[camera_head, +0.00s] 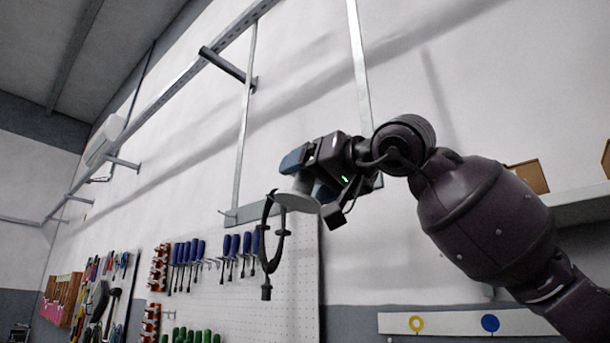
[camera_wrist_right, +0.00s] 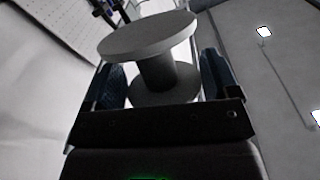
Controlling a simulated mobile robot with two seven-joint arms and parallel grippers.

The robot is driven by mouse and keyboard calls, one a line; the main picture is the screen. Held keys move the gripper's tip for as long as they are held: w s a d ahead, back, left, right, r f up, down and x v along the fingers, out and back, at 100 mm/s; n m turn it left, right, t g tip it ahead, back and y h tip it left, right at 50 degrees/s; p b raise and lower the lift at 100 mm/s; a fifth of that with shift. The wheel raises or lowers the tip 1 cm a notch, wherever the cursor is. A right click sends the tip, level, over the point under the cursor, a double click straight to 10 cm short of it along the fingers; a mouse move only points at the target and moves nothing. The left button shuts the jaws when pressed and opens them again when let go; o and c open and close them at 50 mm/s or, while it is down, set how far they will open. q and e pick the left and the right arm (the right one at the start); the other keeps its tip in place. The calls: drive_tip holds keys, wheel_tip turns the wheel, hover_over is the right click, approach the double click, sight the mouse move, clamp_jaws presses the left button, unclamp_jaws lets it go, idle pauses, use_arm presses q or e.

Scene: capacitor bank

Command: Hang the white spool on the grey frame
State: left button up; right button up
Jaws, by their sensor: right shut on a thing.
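The white spool (camera_head: 297,201) is held in my right gripper (camera_head: 312,177), in front of the wall near the middle of the head view. In the right wrist view the spool (camera_wrist_right: 148,37) sits between the two blue finger pads, with its two flanges and darker core showing, tilted. The grey frame (camera_head: 243,130) is a thin metal frame on the wall behind, with two uprights and a lower bar. The gripper and arm hide part of its right side. The spool is apart from a dark bar (camera_head: 226,66) that sticks out at the upper left. My left gripper is not in view.
A white pegboard (camera_head: 285,290) with several blue screwdrivers (camera_head: 187,252) is below. A dark forked item (camera_head: 268,240) hangs near the spool; I cannot tell if they touch. A shelf (camera_head: 580,207) with boxes is at the right.

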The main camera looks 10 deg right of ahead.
drive_tip(key=w+d+f, duration=0.1)
drive_tip(key=w+d, duration=0.4)
drive_tip(key=d, duration=0.2)
drive_tip(key=shift+w+d+f, duration=0.15)
drive_tip(key=shift+w+f, duration=0.1)
idle(1.1)
drive_tip(key=shift+f, duration=0.1)
drive_tip(key=o, duration=1.3)
drive_tip(key=b+v, duration=0.1)
drive_tip(key=v, duration=0.9)
drive_tip(key=shift+s+d+b, duration=0.2)
drive_tip(key=shift+s+b, duration=0.15)
drive_tip(key=shift+b, duration=0.05)
